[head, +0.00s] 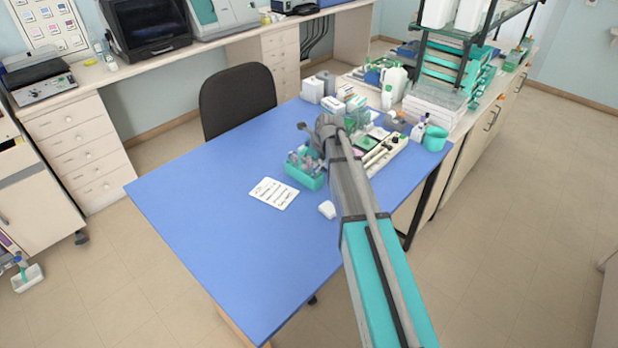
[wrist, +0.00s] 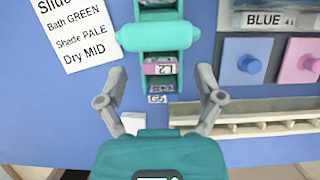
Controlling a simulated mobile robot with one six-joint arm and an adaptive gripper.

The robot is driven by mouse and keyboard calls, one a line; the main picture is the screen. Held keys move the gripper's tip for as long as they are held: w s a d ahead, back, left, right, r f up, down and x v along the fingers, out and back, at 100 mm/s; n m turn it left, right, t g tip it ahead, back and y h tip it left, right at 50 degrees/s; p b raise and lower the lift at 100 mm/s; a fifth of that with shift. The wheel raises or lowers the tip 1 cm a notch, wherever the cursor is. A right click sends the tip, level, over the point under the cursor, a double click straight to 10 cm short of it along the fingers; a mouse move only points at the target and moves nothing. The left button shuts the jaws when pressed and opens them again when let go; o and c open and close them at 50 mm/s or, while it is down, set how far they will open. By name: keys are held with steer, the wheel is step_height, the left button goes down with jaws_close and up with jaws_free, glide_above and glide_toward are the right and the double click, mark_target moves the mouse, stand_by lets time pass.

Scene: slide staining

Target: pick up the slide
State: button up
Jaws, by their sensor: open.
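A teal rack (wrist: 160,36) with a rounded crossbar stands upright in the wrist view and holds labelled slides. One slide (wrist: 160,69) has a pinkish label reading L2, and a smaller pale label (wrist: 157,99) shows just below it. I cannot tell which slide is the task's one. My gripper (wrist: 161,86) is open, with one finger on each side of these labels and nothing held between them. In the head view the teal rack (head: 306,179) stands on the blue table, and my arm hides most of the gripper.
A printed card (head: 273,193) lies left of the rack, and a small white object (head: 327,209) in front. A pale tray (head: 388,153) with staining items is at the right. The table's left is clear.

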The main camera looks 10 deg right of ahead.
steer(key=shift+b+x, duration=0.45)
steer(key=shift+x, duration=0.3)
jaws_close()
stand_by(0.4)
